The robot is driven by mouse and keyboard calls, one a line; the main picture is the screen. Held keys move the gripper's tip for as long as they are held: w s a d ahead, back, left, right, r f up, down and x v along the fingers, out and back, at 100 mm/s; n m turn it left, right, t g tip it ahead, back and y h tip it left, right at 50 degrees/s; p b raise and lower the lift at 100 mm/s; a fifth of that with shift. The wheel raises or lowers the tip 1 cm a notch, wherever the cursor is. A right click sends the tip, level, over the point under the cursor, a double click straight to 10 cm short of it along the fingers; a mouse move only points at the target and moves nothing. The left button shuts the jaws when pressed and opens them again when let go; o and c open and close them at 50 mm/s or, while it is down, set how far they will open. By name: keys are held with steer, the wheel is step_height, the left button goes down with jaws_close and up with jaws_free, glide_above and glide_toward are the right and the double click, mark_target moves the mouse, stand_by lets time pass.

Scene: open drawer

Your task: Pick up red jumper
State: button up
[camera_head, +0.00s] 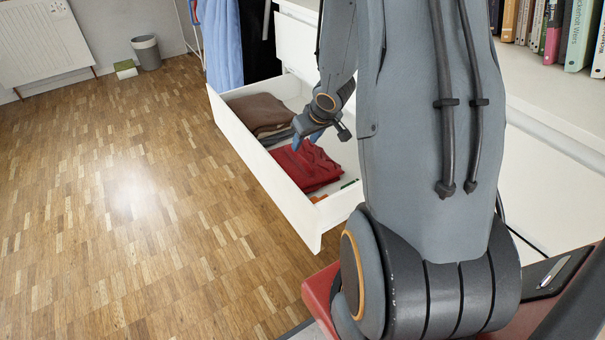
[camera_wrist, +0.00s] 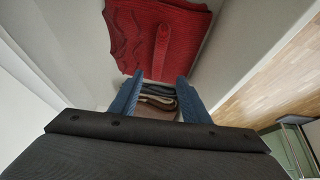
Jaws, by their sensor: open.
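The red jumper (camera_head: 305,165) lies folded in the near part of an open white drawer (camera_head: 262,175). In the wrist view the red jumper (camera_wrist: 150,40) shows at the top, with its knitted surface facing the camera. My gripper (camera_head: 308,140) is above the drawer, over the far edge of the jumper. In the wrist view my gripper (camera_wrist: 158,88) has its two blue fingers spread apart with nothing held between them. How much height lies between the fingertips and the jumper is hard to tell.
Brown folded clothing (camera_head: 258,112) lies in the drawer's far part, with darker folded items beside it. The drawer walls stand close around the jumper. Light blue cloth (camera_head: 222,45) hangs behind the drawer.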

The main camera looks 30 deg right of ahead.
mark_target(298, 156)
steer(key=x, duration=0.1)
steer(key=b+x, duration=0.1)
steer(key=x, duration=0.1)
steer(key=shift+s+d+f, duration=0.2)
steer(key=shift+d+f, duration=0.05)
steer(key=shift+f, duration=0.05)
steer(key=shift+b+x, duration=2.5)
steer(key=shift+x, duration=1.2)
steer(key=shift+a+r, duration=0.1)
jaws_close()
steer(key=shift+w, duration=0.1)
